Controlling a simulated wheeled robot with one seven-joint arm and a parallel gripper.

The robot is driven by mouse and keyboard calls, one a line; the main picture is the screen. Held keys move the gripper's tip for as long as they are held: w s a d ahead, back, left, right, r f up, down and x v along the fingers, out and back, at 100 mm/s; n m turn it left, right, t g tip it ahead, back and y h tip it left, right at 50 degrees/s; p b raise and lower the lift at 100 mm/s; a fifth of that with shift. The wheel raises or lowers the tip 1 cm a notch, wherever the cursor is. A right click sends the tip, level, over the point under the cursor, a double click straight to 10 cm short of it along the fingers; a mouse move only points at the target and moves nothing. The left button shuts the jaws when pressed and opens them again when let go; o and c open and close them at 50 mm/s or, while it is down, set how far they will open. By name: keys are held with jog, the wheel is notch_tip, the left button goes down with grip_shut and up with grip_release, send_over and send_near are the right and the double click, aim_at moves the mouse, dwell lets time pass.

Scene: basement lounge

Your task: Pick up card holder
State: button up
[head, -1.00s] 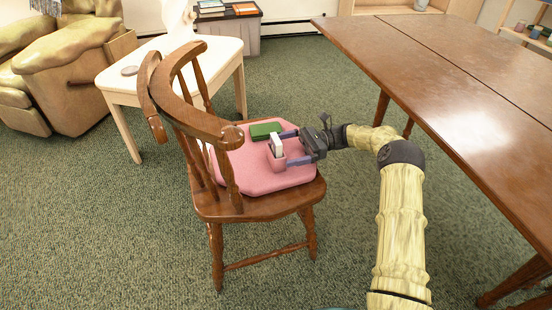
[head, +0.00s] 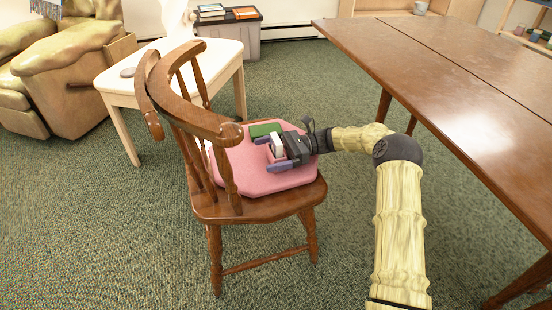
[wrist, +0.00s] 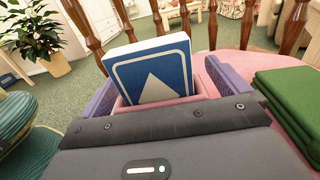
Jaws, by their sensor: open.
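The card holder (head: 270,156) is a small pink holder with a white-edged card block (head: 277,144) standing in it, on the pink seat cushion of a wooden chair. In the wrist view the block shows a blue face with a white triangle (wrist: 153,72), and the pink holder (wrist: 123,103) shows around its base. My gripper (head: 272,153) is open, with its purple fingers on either side of the holder. In the wrist view, the fingers (wrist: 160,92) flank it left and right. The lower part of the holder is hidden behind the gripper body.
A green folded item (head: 264,130) lies on the pink cushion (head: 235,172), right beside the gripper in the wrist view (wrist: 295,100). A brown table (head: 460,75) stands to the right of the arm.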

aim_at(270, 151)
jog(key=c, duration=1.1)
jog(key=shift+o, duration=0.2)
notch_tip(270, 151, up, 10)
jog(key=p, duration=0.5)
jog(key=shift+p, duration=0.35)
